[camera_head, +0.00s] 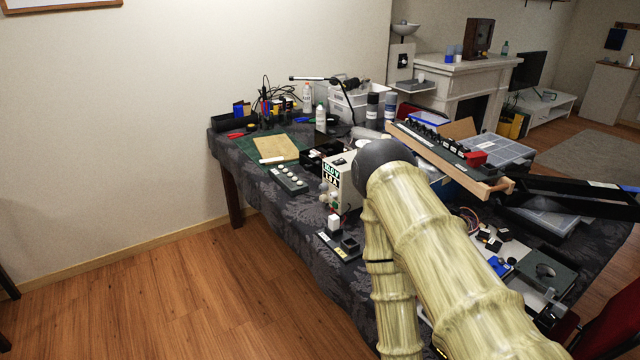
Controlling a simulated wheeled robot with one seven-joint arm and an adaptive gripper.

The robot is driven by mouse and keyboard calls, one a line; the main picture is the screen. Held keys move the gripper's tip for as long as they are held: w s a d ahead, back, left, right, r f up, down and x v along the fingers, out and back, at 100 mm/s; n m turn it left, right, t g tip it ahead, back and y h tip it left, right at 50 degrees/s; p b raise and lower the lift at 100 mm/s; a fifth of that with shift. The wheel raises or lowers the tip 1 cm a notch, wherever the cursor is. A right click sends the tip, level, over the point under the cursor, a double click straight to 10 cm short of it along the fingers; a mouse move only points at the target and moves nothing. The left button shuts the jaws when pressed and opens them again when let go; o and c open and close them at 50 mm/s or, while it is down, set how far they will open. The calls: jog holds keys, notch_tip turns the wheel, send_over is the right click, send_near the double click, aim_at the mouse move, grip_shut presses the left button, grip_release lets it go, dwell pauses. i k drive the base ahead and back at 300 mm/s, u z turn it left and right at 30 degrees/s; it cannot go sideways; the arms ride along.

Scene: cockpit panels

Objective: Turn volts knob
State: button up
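A white power supply box (345,190) with green and white digit displays (331,177) stands on the cloth-covered table, left of my arm. Small rounded knob-like shapes (325,197) show at its front, too small to tell which is the volts knob or how it is turned. My pale, bamboo-patterned arm crosses the right half of the head view and covers the right side of the box. I cannot make out my gripper; neither its fingers nor any contact with a knob shows.
A dark box with white buttons (288,179) lies left of the supply, and a small dark block with a white piece (337,240) lies in front. A wooden-edged rack (450,155), organizer cases (497,150) and bottles crowd the table. The floor at left is clear.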

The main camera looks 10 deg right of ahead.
aim_at(324, 187)
jog(key=u, duration=1.45)
jog(key=k, duration=0.65)
jog(key=z, duration=0.9)
jog(key=i, duration=0.8)
jog(key=z, duration=0.05)
